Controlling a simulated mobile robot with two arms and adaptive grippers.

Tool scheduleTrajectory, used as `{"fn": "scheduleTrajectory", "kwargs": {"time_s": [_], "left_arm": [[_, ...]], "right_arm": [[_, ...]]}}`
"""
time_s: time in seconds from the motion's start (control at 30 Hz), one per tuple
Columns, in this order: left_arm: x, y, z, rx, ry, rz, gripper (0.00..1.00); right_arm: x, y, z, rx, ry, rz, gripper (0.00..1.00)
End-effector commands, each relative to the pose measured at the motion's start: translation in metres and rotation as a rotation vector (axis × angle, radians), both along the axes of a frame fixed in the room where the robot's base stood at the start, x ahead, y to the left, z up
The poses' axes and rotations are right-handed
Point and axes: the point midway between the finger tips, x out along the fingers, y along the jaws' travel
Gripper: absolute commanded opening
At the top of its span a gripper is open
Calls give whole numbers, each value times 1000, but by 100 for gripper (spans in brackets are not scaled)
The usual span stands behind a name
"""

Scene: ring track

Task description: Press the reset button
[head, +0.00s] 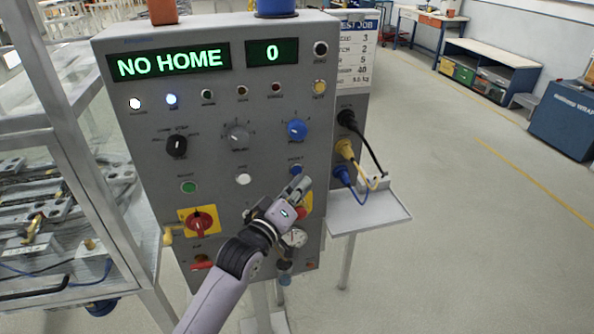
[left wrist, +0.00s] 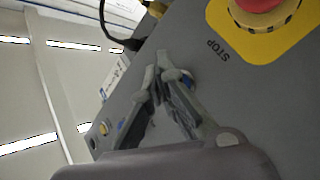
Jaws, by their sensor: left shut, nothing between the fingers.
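A grey control panel (head: 215,75) stands in front of me. A small blue button (head: 296,170), which looks like the reset button, sits on its right side; its label is too small to read surely. My left gripper (head: 299,184) is shut and empty, with its fingertips just below the blue button in the head view. In the left wrist view the shut fingers (left wrist: 162,72) are close to the panel, and the blue button (left wrist: 188,83) shows partly hidden beside them. Whether they touch it I cannot tell. My right gripper is not in view.
A red stop button (left wrist: 262,4) on a yellow plate is near the gripper. A green button (head: 189,187), a white button (head: 243,179) and a red-yellow switch (head: 200,219) are to the left. Plugged cables (head: 345,150) and a small shelf (head: 370,212) are at right.

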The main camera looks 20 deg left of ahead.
Motion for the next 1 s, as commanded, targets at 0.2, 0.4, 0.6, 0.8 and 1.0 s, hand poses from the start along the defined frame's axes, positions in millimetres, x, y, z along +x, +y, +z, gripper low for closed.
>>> {"fn": "scheduleTrajectory", "kwargs": {"time_s": [0.2, 0.4, 0.6, 0.8, 1.0], "left_arm": [[-10, -7, 1, -2, 3, -2, 0], [-27, -19, 1, -3, 3, -1, 0], [-40, -27, 1, -1, 2, 0, 0], [-42, -28, 0, 0, 1, -1, 0], [-41, -28, 0, 0, 1, -1, 0]], "right_arm": [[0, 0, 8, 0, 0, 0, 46], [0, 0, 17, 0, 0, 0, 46], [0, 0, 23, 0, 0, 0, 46], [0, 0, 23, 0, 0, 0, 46], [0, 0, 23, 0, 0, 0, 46]]}}
